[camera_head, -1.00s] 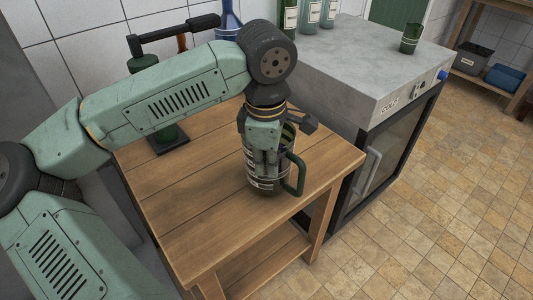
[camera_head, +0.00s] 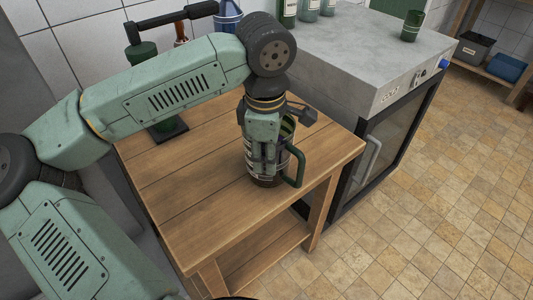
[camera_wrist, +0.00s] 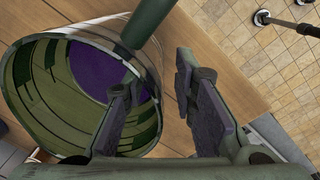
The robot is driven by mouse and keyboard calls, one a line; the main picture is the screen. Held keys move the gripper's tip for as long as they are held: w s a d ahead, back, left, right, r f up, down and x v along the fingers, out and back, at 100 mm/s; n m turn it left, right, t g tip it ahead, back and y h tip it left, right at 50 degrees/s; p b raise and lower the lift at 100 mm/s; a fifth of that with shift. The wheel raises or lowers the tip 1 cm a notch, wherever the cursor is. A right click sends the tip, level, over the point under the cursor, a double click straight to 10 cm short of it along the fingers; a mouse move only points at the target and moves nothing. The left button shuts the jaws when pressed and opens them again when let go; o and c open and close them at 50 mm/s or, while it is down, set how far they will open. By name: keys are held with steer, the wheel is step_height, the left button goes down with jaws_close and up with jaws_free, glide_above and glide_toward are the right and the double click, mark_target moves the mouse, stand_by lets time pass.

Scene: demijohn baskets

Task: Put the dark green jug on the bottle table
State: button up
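The dark green jug (camera_head: 263,178) stands upright on the wooden table, with pale labels on its side and its green handle (camera_head: 299,167) toward the right. My gripper (camera_head: 268,160) points down at the jug and hides part of it. In the wrist view the jug's round mouth (camera_wrist: 25,75) is at the left, with purple inside, and its handle (camera_wrist: 147,22) is at top centre. My gripper (camera_wrist: 157,68) is open there. Its left finger overlaps the jug's rim and its right finger is outside it. Whether either finger touches the jug cannot be told.
The wooden table (camera_head: 205,222) has bare planks left and front of the jug. A dark green stand-like device (camera_head: 143,55) is at its back left. A grey-topped cabinet (camera_head: 360,55) adjoins at right, carrying several bottles (camera_head: 308,8) and a green cup (camera_head: 412,25).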

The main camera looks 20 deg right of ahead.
steer(key=shift+r, duration=0.1)
step_height(320, 180, up, 8)
steer(key=shift+s+f, duration=0.2)
stand_by(0.3)
